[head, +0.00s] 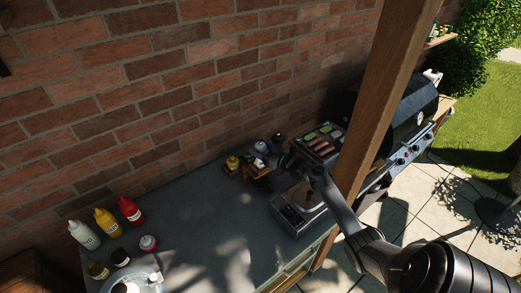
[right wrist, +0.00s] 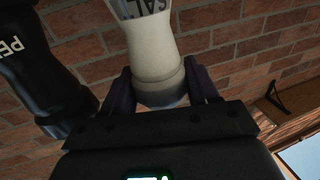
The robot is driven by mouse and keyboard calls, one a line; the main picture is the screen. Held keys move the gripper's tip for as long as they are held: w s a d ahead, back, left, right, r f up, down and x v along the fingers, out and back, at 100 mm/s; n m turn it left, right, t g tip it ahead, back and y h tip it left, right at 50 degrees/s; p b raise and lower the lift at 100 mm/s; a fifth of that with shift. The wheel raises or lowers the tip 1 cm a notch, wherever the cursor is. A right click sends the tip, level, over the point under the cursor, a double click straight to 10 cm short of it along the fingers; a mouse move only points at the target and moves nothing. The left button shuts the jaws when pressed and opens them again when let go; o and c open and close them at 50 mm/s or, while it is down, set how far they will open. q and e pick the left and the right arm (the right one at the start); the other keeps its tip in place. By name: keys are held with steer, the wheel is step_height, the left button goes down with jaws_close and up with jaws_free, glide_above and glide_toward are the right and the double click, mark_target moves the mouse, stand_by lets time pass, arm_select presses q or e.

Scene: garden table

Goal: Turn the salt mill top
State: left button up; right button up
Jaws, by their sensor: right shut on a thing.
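The white salt mill (right wrist: 153,50) shows in the right wrist view, with part of its label, "SAL", at the upper edge. My right gripper (right wrist: 162,92) is shut on one end of it, with a dark finger on each side. In the head view the right gripper (head: 270,158) is at the far end of the table, among small items by the wall. The mill is small and partly hidden there. My left gripper is not in view.
A black pepper mill (right wrist: 40,65) stands close beside the salt mill. Yellow-topped jars (head: 233,163) and a wooden holder (head: 258,172) are near the gripper. Sauce bottles (head: 106,222) stand at the left. A grill (head: 400,120) is beyond the wooden post (head: 368,90). The middle tabletop (head: 205,215) is clear.

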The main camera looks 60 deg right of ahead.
stand_by(0.9)
steer(key=o, duration=1)
steer(key=s+a, duration=0.1)
steer(key=s, duration=0.9)
steer(key=shift+s+b, duration=0.35)
steer(key=shift+b, duration=0.05)
steer(key=shift+a, duration=0.1)
